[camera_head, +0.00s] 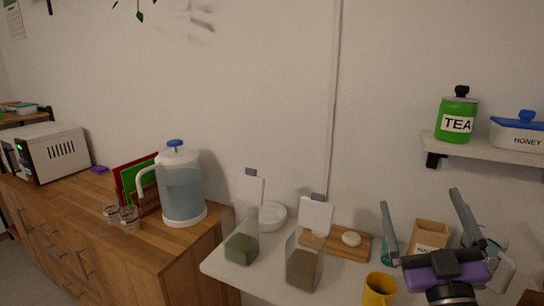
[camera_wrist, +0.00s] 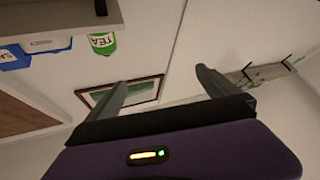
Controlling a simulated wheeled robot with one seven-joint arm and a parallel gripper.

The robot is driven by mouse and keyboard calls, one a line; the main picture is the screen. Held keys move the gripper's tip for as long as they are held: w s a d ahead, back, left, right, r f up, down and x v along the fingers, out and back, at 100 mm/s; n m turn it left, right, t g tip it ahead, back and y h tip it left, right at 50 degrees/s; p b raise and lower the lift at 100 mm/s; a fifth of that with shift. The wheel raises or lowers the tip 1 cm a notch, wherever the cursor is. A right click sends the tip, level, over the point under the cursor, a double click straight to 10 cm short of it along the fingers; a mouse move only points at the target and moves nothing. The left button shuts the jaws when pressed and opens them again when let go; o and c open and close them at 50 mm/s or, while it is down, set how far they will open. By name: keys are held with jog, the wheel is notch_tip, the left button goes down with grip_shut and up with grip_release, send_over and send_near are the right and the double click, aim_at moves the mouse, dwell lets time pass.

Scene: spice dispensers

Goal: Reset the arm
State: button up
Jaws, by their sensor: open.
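My gripper (camera_head: 424,222) is at the lower right of the head view, raised in front of the white table, with its two grey fingers spread apart and pointing up. Nothing is between the fingers. In the wrist view my gripper (camera_wrist: 163,90) is also open and empty, facing the wall and ceiling region. Two spice dispensers with open white lids stand on the table: one with green contents (camera_head: 242,247) and one with brown contents (camera_head: 304,268). My gripper is to the right of both and apart from them.
A yellow mug (camera_head: 379,290), a wooden board (camera_head: 336,243) and a carton (camera_head: 429,236) are near my gripper. A shelf (camera_head: 484,148) holds a green TEA jar (camera_head: 457,118) and a HONEY container (camera_head: 518,135). A water jug (camera_head: 181,187) stands on the wooden cabinet (camera_head: 75,215).

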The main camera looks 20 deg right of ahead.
jog(key=s+a+f+n+g+y+b, duration=0.1)
jog(key=s+a+f+n+y, duration=0.1)
jog(key=s+a+f+y, duration=0.45)
jog(key=s+a+f+n+y+b, duration=0.1)
jog(key=s+a+f+n+y, duration=0.15)
jog(key=a+f, duration=0.7)
jog(key=s+a+f+m+g+b, duration=0.1)
jog(key=s+a+f+g, duration=0.2)
jog(key=s+f, duration=0.4)
jog(key=s+a+f+m+g+y+b, duration=0.1)
jog(key=s+a+f+m+g, duration=0.1)
jog(key=s+f, duration=0.6)
jog(key=shift+s+a+g+y, duration=0.3)
jog(key=shift+s+a+g, duration=0.15)
jog(key=shift+s, duration=0.8)
jog(key=shift+m, duration=0.25)
